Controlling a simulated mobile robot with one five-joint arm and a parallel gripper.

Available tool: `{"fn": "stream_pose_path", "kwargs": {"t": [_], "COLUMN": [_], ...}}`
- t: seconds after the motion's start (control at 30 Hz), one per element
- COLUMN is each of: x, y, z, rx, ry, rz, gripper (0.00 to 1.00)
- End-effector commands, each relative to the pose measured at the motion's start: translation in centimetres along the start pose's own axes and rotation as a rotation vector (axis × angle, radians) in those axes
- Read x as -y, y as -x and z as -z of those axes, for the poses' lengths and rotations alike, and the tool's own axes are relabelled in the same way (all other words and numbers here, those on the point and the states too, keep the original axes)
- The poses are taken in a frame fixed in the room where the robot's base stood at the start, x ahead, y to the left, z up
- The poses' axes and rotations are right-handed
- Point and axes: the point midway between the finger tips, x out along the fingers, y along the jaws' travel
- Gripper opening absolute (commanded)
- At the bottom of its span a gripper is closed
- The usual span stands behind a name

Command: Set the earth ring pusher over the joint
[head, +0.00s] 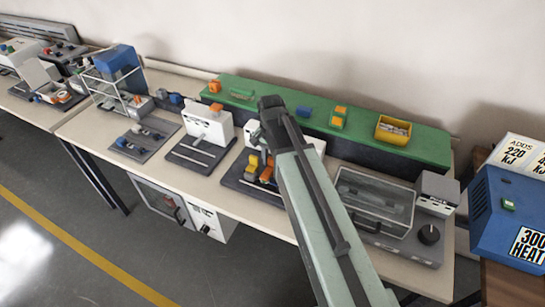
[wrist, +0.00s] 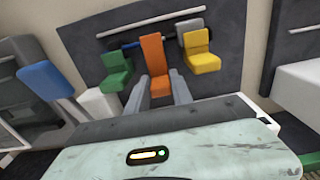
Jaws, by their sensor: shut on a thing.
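In the wrist view, my gripper (wrist: 160,88) has its two grey fingers on either side of the lower end of an upright orange piece (wrist: 154,56), shut on it. A green piece (wrist: 116,68) stands to its left and a yellow piece (wrist: 199,52) to its right, with a grey block (wrist: 189,28) behind the yellow one. They stand on a dark plate (wrist: 242,68) with a thin pale rod (wrist: 150,26). The pieces carry no readable names, so I cannot tell which is the earth ring pusher. In the head view my arm hides the gripper; the orange piece (head: 267,172) shows partly.
A blue piece (wrist: 45,80) stands at left in the wrist view. In the head view, a white-blocked station (head: 207,127) stands left of my arm and a clear-lidded box (head: 375,200) right.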

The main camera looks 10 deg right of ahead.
Motion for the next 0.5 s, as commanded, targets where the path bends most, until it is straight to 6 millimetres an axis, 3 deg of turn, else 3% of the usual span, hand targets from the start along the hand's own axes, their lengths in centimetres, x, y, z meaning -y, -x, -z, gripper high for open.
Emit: {"fn": "stream_pose_path", "kwargs": {"t": [0.07, 0.1, 0.17, 0.5], "x": [0.19, 0.17, 0.15, 0.05], "y": [-0.03, -0.03, -0.04, 0.17], "z": [-0.44, -0.46, -0.44, -0.26], "rx": [0.011, 0.012, 0.012, 0.008], "ry": [0.003, 0.003, 0.002, 0.001], "rz": [0.003, 0.002, 0.002, 0.000], "gripper": [0.00, 0.35, 0.49, 0.49]}}
